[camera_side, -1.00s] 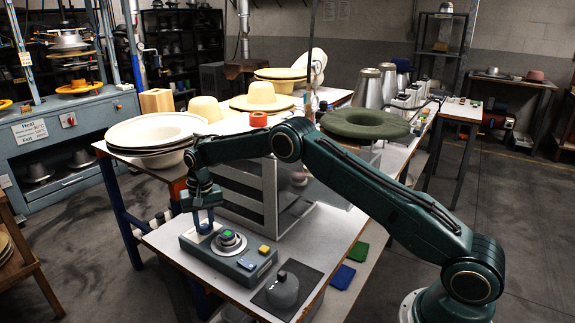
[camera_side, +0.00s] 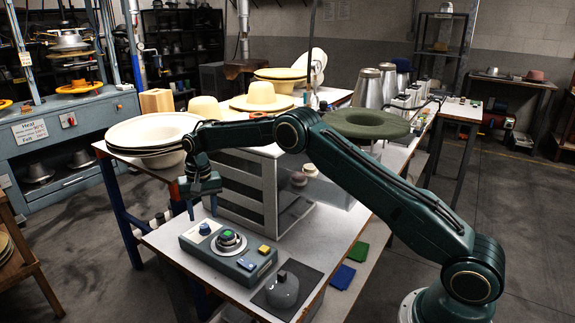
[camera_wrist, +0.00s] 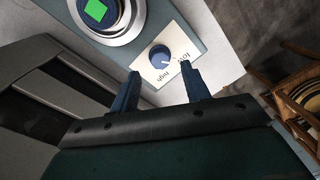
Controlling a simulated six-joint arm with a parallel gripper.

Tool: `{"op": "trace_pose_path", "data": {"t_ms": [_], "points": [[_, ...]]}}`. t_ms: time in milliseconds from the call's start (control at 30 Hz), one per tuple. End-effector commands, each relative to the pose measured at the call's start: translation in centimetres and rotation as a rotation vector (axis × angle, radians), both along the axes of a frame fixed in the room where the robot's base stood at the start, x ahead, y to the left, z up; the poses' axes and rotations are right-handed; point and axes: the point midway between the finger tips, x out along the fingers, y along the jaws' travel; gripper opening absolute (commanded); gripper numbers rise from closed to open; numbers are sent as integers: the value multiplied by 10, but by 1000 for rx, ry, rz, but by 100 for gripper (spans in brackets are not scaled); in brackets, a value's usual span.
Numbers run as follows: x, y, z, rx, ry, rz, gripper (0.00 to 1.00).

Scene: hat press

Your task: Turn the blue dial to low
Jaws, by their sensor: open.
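In the side view the blue dial (camera_side: 205,229) is at the left end of the grey control box (camera_side: 196,243). My gripper (camera_side: 203,213) is open and empty just above the dial. In the wrist view my gripper (camera_wrist: 160,73) has its two blue fingers apart, with the dial beyond the gap and not touched.
On the same box are a stepped round metal knob with a green-marked top (camera_side: 228,238), a blue button (camera_side: 246,264) and a yellow button (camera_side: 264,249). A grey round weight (camera_side: 282,291) stands on a dark mat. A slatted grey cabinet (camera_side: 245,188) stands close behind the box.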

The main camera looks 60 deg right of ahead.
Motion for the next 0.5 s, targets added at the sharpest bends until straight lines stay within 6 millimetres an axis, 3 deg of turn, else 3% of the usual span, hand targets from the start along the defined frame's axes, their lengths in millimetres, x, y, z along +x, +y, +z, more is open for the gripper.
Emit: {"op": "trace_pose_path", "data": {"t_ms": [300,500], "points": [[-1,-2,57,0,-4,0,47],[-1,-3,83,1,-3,0,47]]}}
